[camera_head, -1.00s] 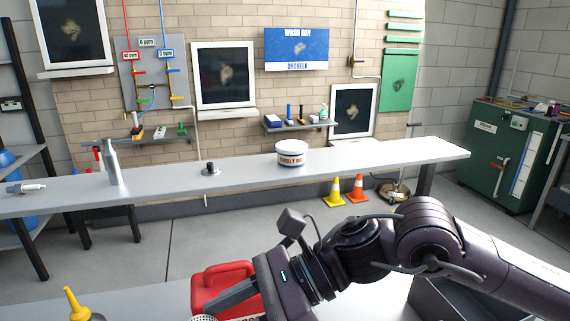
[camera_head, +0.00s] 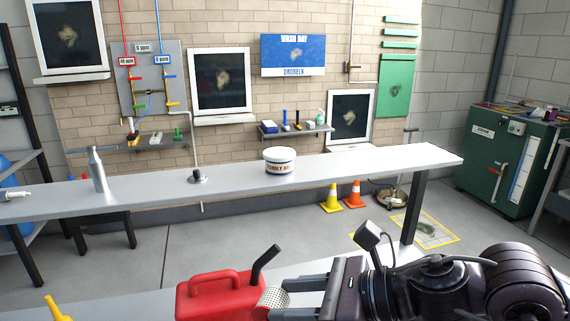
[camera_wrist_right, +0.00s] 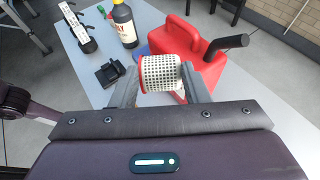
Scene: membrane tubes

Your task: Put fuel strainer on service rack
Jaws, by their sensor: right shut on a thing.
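The fuel strainer is a perforated white cylinder with a red end. In the right wrist view the strainer (camera_wrist_right: 160,74) sits between the two fingers of my right gripper (camera_wrist_right: 162,82), which is shut on it. I cannot pick out a service rack with certainty. My left gripper is not in view.
The red fuel can (camera_head: 222,297) with a black spout stands on the near table; it also shows in the wrist view (camera_wrist_right: 205,60). A dark bottle (camera_wrist_right: 123,25) and a black block (camera_wrist_right: 108,74) are nearby. A long grey bench (camera_head: 230,178) holds a white tub (camera_head: 279,160).

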